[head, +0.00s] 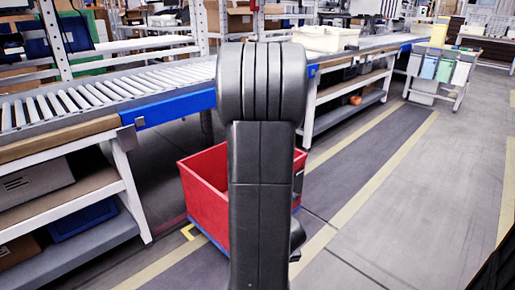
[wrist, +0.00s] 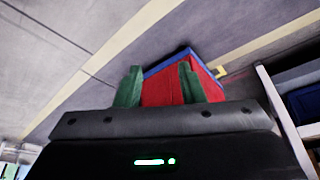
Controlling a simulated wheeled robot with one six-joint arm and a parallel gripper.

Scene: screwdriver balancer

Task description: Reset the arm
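My arm (head: 262,170) stands upright in the middle of the head view, dark grey, and hides part of the scene behind it. My gripper (wrist: 157,75) shows in the wrist view as two green fingers standing well apart. It is open, and I see nothing held between the fingers. The gripper cannot be made out in the head view. No screwdriver can be made out in either view.
A red crate (head: 203,192) with a blue base sits on the floor behind my arm; the wrist view also shows it beyond the fingers. A roller conveyor (head: 100,92) with shelves below runs along the left and back. Grey floor (head: 420,200) is clear at right.

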